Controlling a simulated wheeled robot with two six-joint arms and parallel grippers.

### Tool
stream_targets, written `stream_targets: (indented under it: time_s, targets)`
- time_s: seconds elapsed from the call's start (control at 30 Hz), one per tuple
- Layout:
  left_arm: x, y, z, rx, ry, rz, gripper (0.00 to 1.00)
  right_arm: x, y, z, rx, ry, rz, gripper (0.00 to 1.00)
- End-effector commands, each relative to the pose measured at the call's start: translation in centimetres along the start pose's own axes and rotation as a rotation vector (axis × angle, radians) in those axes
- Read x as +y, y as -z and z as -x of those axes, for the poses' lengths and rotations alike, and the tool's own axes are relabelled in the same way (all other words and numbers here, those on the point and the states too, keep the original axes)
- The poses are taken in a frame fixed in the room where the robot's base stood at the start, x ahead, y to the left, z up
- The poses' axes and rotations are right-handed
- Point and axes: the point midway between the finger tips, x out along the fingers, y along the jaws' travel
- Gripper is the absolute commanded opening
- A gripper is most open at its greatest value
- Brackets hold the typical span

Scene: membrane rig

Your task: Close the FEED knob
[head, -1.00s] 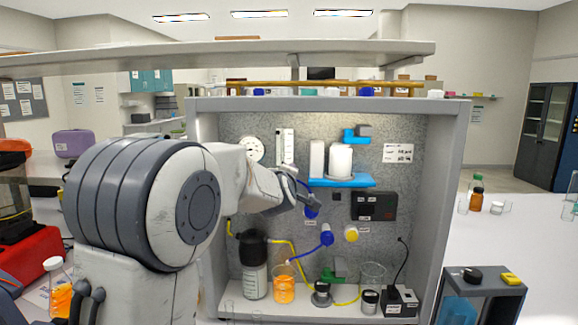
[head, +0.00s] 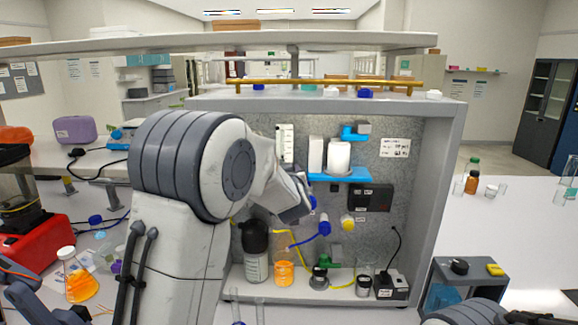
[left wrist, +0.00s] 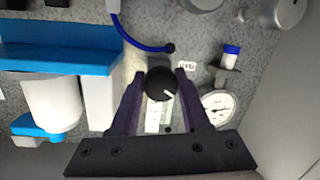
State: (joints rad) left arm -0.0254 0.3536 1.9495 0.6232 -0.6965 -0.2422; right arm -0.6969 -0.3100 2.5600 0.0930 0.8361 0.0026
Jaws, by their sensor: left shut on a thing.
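The black round knob (left wrist: 160,83) with a white pointer line sits between my left fingers in the left wrist view. My left gripper (left wrist: 159,88) is shut on it, one finger on each side. A small label (left wrist: 187,65), too small to read, is beside the knob on the grey panel. In the head view my left gripper (head: 304,205) is at the panel, below the white flow meter (head: 285,142), and the knob is hidden behind it. My right gripper is not seen.
A round gauge (left wrist: 219,106) and a blue-capped fitting (left wrist: 229,58) are close to one finger. A blue shelf (head: 340,175) with white cylinders is to the right. Blue tubing (head: 305,238) hangs below. A dark bottle (head: 256,255) and an orange beaker (head: 284,274) stand on the rig floor.

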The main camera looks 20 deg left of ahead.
Motion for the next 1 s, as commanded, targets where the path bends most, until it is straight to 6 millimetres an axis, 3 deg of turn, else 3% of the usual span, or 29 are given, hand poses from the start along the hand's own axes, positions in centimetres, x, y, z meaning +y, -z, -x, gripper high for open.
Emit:
stream_targets:
  time_s: [0.4, 1.0]
  targets:
    - [-0.2, -0.4, 0.0, 0.03, 0.045, -0.391, 0.0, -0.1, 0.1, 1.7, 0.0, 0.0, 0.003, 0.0]
    - [-0.3, -0.3, 0.0, 0.085, 0.097, -0.873, 0.0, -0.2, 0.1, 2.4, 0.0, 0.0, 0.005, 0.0]
